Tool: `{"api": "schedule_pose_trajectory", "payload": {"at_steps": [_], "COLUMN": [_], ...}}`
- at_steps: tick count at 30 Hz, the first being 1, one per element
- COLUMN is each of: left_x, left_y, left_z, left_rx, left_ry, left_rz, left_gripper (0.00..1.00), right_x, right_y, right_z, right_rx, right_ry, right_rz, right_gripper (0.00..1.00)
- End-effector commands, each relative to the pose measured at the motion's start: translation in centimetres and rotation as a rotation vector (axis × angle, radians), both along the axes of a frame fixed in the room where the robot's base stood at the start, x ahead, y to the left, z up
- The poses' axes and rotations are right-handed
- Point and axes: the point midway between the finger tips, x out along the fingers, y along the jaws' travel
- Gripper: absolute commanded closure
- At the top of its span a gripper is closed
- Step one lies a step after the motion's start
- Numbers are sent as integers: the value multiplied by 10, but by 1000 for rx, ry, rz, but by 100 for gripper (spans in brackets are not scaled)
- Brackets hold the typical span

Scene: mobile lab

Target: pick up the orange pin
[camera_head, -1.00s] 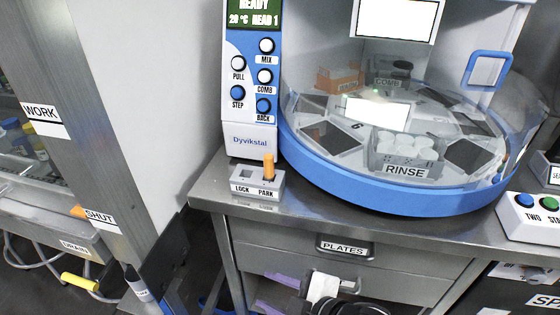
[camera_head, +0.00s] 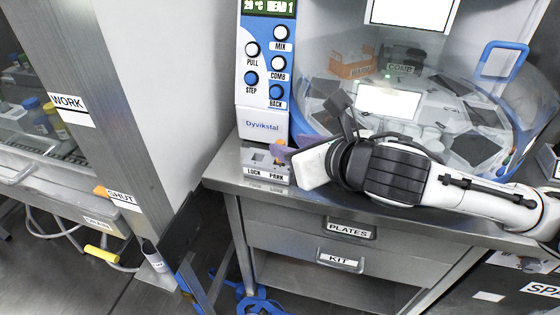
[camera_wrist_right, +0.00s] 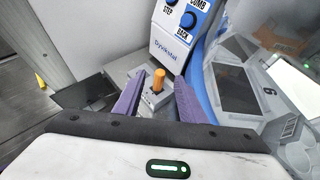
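The orange pin (camera_wrist_right: 158,80) stands upright in the small grey block (camera_head: 260,171) marked LOCK and PARK, at the front left edge of the bench. It is in the PARK side; in the head view the gripper mostly hides it. My right gripper (camera_head: 277,153) reaches in from the right at the block. In the right wrist view its two purple fingers (camera_wrist_right: 160,90) are apart, one on each side of the pin, with visible gaps. I cannot tell how far the tips reach past the pin. My left gripper is not in view.
The blue-and-white Dyvikstal control panel (camera_head: 264,75) rises right behind the block. The round blue-rimmed machine (camera_head: 308,128) stands to the right, behind my right arm. Drawers (camera_head: 350,230) are below the bench. A cabinet labelled WORK (camera_head: 120,100) stands at left.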

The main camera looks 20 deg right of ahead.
Motion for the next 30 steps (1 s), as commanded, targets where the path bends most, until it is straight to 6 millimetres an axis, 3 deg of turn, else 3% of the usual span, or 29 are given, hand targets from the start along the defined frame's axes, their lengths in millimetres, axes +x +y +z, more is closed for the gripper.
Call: {"api": "schedule_pose_trajectory", "payload": {"at_steps": [4, 15, 23, 30], "left_x": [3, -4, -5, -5], "left_y": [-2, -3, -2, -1], "left_z": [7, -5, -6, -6], "left_rx": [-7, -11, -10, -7], "left_ry": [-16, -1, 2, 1], "left_rz": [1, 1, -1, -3], "left_gripper": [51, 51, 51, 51], "right_x": [9, 49, 52, 52], "right_y": [2, 9, 10, 10], "right_z": [-5, -29, -30, -30], "right_rx": [2, 3, 3, 3], "right_ry": [0, -1, -1, 0], "right_rz": [1, 1, 1, 1], "right_gripper": [63, 63, 63, 100]}}
